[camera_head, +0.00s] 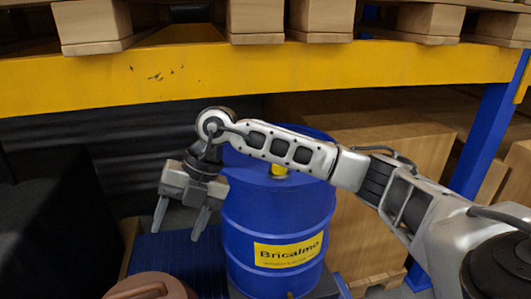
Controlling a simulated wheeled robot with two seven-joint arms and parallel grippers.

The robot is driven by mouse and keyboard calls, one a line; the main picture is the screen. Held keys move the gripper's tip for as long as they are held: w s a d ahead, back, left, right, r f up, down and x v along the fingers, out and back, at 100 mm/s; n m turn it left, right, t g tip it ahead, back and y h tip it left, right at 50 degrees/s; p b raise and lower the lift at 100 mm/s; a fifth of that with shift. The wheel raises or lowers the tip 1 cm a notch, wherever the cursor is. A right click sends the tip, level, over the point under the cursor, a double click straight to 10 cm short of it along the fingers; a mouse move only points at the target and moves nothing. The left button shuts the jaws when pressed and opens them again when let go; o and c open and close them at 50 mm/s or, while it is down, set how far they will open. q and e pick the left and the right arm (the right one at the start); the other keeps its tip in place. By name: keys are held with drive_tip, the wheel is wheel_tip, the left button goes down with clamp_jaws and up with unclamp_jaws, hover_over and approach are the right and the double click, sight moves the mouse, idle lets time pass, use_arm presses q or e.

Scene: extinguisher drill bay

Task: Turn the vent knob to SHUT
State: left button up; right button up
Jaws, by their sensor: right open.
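A round reddish-brown piece with a raised bar across its top (150,289) shows at the bottom left, cut off by the lower edge. I cannot tell for sure that it is the vent knob, and no SHUT mark is readable. My right gripper (179,232) hangs above it in the picture, fingers pointing down, open and empty, apart from the brown piece. My right arm reaches in from the right, in front of a blue drum. My left gripper is not in view.
The blue drum (260,215) with a yellow label (288,252) stands just right of the gripper. A yellow rack beam (250,75) carrying wooden pallets (255,18) crosses above. Large cardboard boxes (352,225) and a blue rack post (488,135) stand at the right.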

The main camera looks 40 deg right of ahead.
drive_tip(key=w+d+r+m+t+h, duration=0.1)
drive_tip(key=d+r+m+h, duration=0.5)
drive_tip(key=d, duration=0.6)
drive_tip(key=w+d+r+m+t+h, duration=0.15)
drive_tip(key=d+r+h, duration=0.25)
drive_tip(key=d+r, duration=0.55)
drive_tip(key=b, duration=0.1)
hover_over(277, 169)
drive_tip(key=a, duration=0.1)
wheel_tip(277, 169, down, 10)
drive_tip(key=shift+g, duration=0.45)
drive_tip(key=x, duration=0.4)
drive_tip(key=shift+s+d+f, duration=0.15)
drive_tip(key=shift+d+f, duration=0.05)
drive_tip(key=shift+f, duration=0.2)
drive_tip(key=shift+d+f, duration=0.15)
drive_tip(key=shift+f, duration=0.35)
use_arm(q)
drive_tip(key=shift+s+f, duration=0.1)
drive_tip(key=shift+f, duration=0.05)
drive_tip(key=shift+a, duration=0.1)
use_arm(e)
drive_tip(key=c, duration=1)
